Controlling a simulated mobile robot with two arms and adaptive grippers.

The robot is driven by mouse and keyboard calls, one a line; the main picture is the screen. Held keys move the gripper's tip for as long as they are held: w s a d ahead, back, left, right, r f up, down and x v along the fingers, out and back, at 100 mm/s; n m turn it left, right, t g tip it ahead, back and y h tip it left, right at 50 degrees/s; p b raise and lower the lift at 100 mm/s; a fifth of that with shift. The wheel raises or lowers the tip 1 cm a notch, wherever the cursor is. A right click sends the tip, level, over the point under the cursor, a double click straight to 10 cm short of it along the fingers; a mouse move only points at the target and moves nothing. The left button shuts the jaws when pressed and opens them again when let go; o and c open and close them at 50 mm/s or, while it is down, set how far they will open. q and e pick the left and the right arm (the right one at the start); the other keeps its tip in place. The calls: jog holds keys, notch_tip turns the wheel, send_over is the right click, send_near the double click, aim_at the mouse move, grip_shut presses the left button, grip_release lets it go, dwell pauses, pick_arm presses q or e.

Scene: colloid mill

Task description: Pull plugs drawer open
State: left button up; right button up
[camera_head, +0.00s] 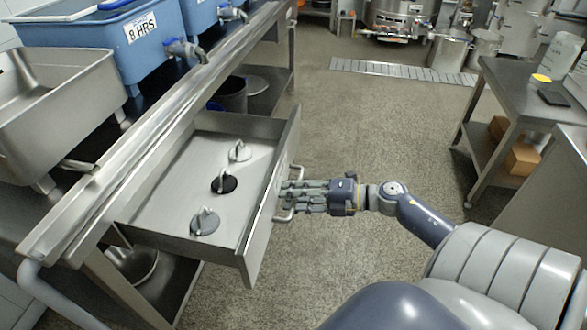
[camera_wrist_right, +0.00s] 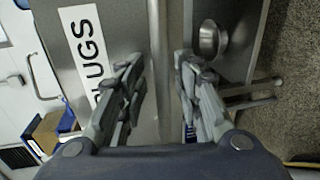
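The plugs drawer (camera_head: 259,220) is pulled out from under the metal counter, showing its inside. Inside lie a grey plug (camera_head: 205,222), a black plug (camera_head: 224,183) and another grey plug (camera_head: 239,151). A bar handle (camera_head: 284,218) is on the drawer's outer front. My right gripper (camera_head: 283,194) is at this front, over the handle in the picture; contact is unclear. In the right wrist view, my right gripper's fingers (camera_wrist_right: 158,62) are apart, with the drawer front's edge showing between them and its "PLUGS" label (camera_wrist_right: 82,50) to the left. My left gripper is not in view.
Blue tubs (camera_head: 90,42) with taps and a steel basin (camera_head: 65,110) stand on the counter at left. A dark bin (camera_head: 231,95) is under the counter. A side table (camera_head: 515,90) stands at right. The floor between is clear, with a drain grate (camera_head: 400,71) farther back.

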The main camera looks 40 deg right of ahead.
jog(key=shift+s+d, duration=0.1)
jog(key=v, duration=1.1)
jog(key=shift+s+d, duration=0.25)
jog(key=shift+s, duration=0.1)
jog(key=shift+w, duration=0.1)
